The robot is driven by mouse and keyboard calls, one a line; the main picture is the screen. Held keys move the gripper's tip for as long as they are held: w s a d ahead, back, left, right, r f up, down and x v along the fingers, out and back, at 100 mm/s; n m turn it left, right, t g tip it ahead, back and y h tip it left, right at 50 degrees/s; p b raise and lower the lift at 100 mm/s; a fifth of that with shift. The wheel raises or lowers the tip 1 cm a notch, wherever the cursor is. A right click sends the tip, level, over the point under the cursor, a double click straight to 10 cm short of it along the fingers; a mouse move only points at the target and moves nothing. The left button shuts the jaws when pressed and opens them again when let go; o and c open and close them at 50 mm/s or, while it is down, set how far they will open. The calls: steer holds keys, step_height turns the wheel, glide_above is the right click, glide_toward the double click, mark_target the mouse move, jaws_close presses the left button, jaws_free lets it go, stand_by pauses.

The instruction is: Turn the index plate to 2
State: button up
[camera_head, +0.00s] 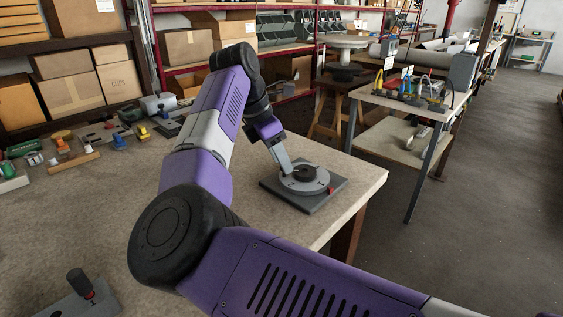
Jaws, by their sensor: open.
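The index plate (311,187) is a round light-grey disc with a dark centre hub, on a dark square base (282,198) near the far right corner of the workbench. A small red marker (330,190) shows at its right edge. The numbers on the plate are too small to read. My gripper (286,172) points down at the left side of the plate, its fingers at or just above the disc. I cannot tell whether they touch it. The gap between the fingers is hard to see from here.
The workbench (215,240) holds tools and small parts at the left and back. A device with a dark knob (80,284) stands at the front left. Shelves with cardboard boxes (72,92) stand behind. The bench is clear around the plate, with its edge close on the right.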

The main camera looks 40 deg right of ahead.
steer(key=shift+s+d+f, duration=0.1)
steer(key=shift+d+f, duration=0.1)
steer(key=shift+f, duration=0.3)
steer(key=shift+c, duration=0.2)
jaws_close()
